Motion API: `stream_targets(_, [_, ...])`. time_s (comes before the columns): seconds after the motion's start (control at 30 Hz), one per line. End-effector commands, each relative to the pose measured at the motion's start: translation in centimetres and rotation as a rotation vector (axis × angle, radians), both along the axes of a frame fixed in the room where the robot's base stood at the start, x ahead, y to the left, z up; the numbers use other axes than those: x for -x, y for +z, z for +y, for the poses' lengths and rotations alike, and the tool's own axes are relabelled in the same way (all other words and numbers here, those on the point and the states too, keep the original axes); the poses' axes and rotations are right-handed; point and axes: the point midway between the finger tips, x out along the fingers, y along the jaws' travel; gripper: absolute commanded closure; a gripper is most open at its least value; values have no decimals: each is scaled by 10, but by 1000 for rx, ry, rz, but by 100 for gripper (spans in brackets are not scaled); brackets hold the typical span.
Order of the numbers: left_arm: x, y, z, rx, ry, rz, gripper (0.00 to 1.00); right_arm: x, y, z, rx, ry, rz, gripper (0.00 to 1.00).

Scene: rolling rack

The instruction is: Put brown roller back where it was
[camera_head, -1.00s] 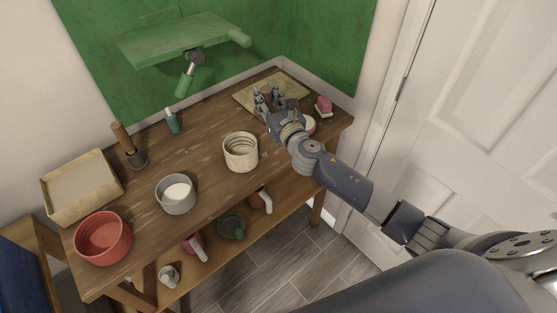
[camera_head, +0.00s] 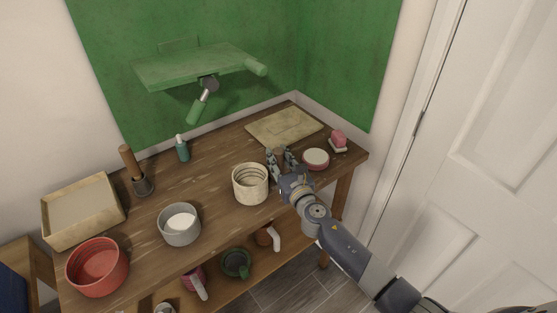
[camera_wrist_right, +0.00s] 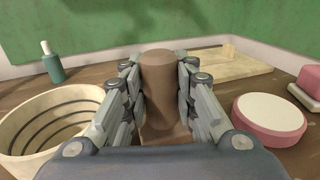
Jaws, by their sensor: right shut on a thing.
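The brown roller (camera_wrist_right: 158,92), a plain upright brown cylinder, stands between the fingers of my right gripper in the wrist view. My right gripper (camera_head: 282,160) is shut on it, over the right half of the wooden table. In the head view the fingers hide most of the roller. In the wrist view the gripper (camera_wrist_right: 160,100) has the ribbed cream bowl to its left and the round pink-rimmed dish to its right. I cannot tell whether the roller touches the tabletop. My left gripper is not in view.
The cream bowl (camera_head: 250,184) and round dish (camera_head: 316,158) flank my right gripper. A flat tan board (camera_head: 285,127) lies behind. A grey pot (camera_head: 179,224), red bowl (camera_head: 97,267), tan tray (camera_head: 83,208), green bottle (camera_head: 182,149) and dark holder with wooden handle (camera_head: 142,186) stand leftward.

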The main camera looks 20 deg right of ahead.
Motion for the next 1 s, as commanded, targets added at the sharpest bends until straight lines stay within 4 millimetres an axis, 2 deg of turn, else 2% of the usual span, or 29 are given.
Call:
stream_targets(0.23, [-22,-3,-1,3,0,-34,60,0,-4,0,0,0,-2,98])
stream_targets(0.27, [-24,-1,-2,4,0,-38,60,0,-3,0,0,0,-1,67])
stream_targets(0.3, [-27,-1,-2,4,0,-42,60,0,-3,0,0,0,-1,65])
stream_targets(0.47, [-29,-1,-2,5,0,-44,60,0,-3,0,0,0,0,65])
stream_targets(0.7, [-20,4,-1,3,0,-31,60,0,3,0,0,0,-1,65])
stream_targets(0.87, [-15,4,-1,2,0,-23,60,22,0,-2,1,2,1,65])
stream_targets(1.0, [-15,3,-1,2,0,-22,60,51,-1,-5,1,2,2,65])
